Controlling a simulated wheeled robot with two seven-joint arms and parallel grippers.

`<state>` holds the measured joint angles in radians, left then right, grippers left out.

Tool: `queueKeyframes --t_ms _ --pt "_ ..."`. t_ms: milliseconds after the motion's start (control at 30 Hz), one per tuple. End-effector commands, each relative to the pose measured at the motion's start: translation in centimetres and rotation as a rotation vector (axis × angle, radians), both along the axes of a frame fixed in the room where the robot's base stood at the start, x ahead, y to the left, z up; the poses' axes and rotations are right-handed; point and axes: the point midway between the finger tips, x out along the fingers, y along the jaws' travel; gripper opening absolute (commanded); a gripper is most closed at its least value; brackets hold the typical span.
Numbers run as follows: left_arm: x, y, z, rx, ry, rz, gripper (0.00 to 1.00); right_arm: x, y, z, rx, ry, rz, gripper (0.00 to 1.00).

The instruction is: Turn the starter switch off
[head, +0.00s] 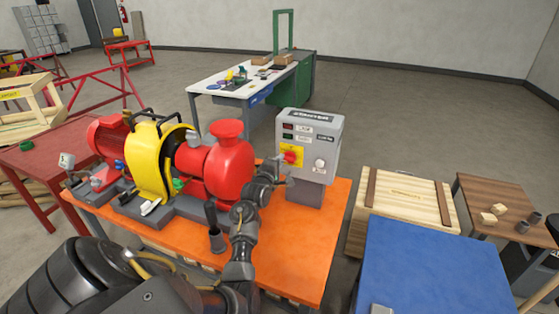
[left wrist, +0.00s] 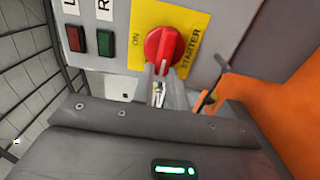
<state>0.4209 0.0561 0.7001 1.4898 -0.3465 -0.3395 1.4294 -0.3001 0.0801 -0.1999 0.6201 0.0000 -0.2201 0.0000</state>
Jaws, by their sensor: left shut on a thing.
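The starter box (head: 312,140) is a grey cabinet standing at the right end of the orange skid. Its red starter switch (head: 291,157) is a round knob with a grip bar on a yellow plate. In the left wrist view the knob (left wrist: 164,46) shows close up, with "ON" beside it on the left and "STARTER" on the right. My left gripper (head: 281,178) is at the front of the box, and in the left wrist view its fingers (left wrist: 161,84) are shut on the lower end of the knob's bar. The fingertips partly hide that end.
The red and yellow pump (head: 228,168) stands left of the box on the orange skid (head: 318,240). A black-handled lever (head: 213,222) rises close to my left forearm. A wooden crate (head: 428,198) and a blue surface (head: 435,265) lie to the right.

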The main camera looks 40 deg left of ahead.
Motion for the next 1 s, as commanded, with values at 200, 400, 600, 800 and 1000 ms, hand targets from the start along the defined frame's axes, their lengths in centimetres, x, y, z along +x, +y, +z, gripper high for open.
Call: queueKeyframes --t_ms 200,400,600,800,1000 --pt "0.01 -0.02 -0.12 -0.033 -0.012 0.0 0.0 0.01 0.03 0.19 0.0 0.0 0.0 0.36" --pt "-0.01 -0.01 -0.16 -0.038 -0.012 0.0 0.0 0.01 0.03 0.19 0.0 0.0 0.0 0.36" --pt "-0.01 -0.01 -0.17 -0.038 -0.012 0.0 0.0 0.01 0.04 0.19 0.0 0.0 0.0 0.36" --pt "-0.01 -0.01 -0.15 -0.037 -0.012 0.0 0.36 0.02 0.04 0.19 0.0 0.0 0.0 0.36" --pt "-0.01 0.0 -0.12 -0.036 -0.013 0.0 0.36 0.01 0.05 0.19 0.001 0.0 0.0 0.36"
